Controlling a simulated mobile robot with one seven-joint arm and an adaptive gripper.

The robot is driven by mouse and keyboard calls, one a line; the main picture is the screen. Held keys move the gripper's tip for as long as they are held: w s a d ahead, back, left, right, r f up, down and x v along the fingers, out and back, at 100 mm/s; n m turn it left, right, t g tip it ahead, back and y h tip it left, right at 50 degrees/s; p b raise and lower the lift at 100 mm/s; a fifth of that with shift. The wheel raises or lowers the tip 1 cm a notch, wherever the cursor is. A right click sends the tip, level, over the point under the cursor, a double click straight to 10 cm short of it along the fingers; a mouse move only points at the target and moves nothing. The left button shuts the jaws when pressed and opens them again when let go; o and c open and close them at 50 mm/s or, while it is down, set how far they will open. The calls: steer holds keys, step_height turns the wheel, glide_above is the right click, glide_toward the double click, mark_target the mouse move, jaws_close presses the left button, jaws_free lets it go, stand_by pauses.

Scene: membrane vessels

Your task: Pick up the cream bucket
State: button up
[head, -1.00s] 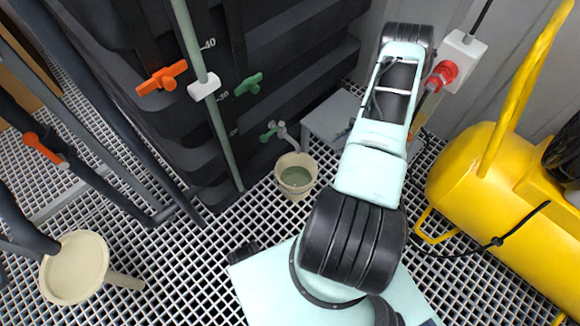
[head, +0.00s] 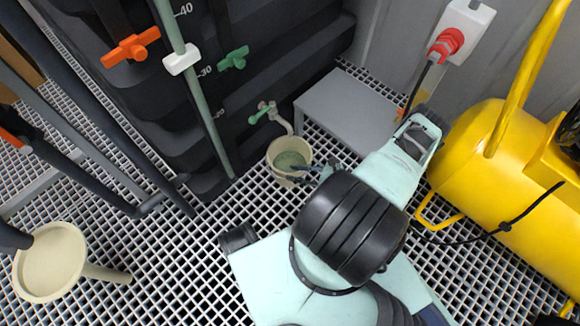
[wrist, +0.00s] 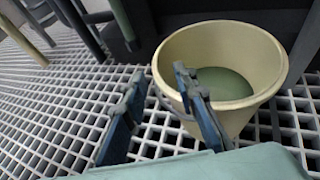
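The cream bucket (head: 279,147) stands upright on the white grating floor, with green liquid inside. It also shows in the wrist view (wrist: 225,35), at the upper right. My gripper (head: 300,174) is at the bucket's near right side in the head view. In the wrist view my gripper (wrist: 158,80) is open, with two blue-grey fingers apart. The bucket's left rim appears between them in the picture: the right finger overlaps the bucket's opening and the left finger is outside it. I cannot tell whether either finger touches the bucket.
A tap with a green handle (head: 262,112) is on the black tank just behind the bucket. A grey box (head: 345,108) stands right of it. A yellow tank (head: 490,160) is at the right. A round cream pan-like object (head: 50,262) is at the lower left.

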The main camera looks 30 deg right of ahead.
mark_target(283, 172)
steer(key=b+x, duration=0.1)
steer(key=x, duration=0.4)
steer(key=shift+w+a+f, duration=0.2)
steer(key=shift+w+a, duration=0.05)
steer(key=shift+a, duration=0.05)
steer(key=shift+c, duration=0.6)
jaws_close()
steer(key=shift+s, duration=0.1)
